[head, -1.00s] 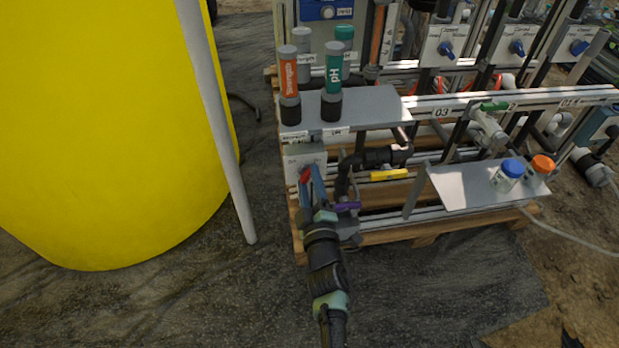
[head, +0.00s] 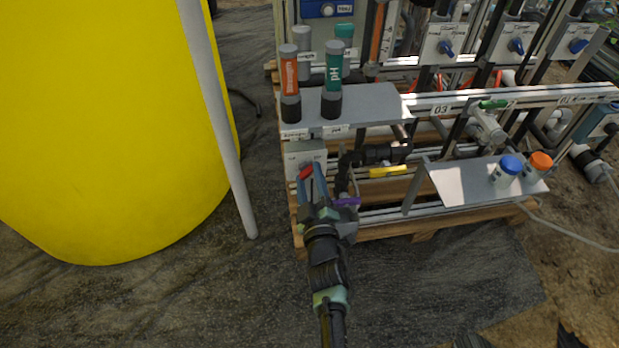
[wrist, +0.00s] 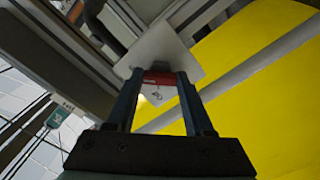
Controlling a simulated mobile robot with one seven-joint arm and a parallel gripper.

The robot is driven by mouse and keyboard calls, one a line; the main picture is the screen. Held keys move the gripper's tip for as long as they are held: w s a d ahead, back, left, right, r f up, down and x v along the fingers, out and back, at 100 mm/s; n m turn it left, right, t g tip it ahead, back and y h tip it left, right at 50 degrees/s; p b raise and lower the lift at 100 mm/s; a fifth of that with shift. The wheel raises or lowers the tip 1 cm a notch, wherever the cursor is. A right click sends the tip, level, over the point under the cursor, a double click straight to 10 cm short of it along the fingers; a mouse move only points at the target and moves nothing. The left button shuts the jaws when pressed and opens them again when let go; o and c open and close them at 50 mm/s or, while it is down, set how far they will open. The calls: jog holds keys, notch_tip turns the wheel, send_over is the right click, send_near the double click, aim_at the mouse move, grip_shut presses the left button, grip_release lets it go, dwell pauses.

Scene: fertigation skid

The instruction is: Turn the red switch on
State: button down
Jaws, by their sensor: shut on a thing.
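The red switch (head: 306,172) is on the front of a small grey box (head: 305,154) at the left end of the skid, below the bottle shelf. In the wrist view the red switch (wrist: 159,78) lies crosswise between my two fingertips, against a pale plate (wrist: 165,50). My gripper (head: 312,175) reaches up to it from below in the head view. My gripper (wrist: 158,82) is shut on the switch, a finger at each end of it. The plate's markings are too small to read.
A shelf (head: 372,101) with Strength and pH bottles sits just above the box. Black piping (head: 375,154), a yellow handle (head: 388,171) and a purple handle (head: 347,201) are close on the right. A white pole (head: 222,130) and yellow tank (head: 100,140) stand left.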

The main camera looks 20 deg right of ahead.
jog(key=shift+c, duration=1.4)
grip_release()
jog(key=p+v, duration=0.4)
jog(key=v, duration=0.9)
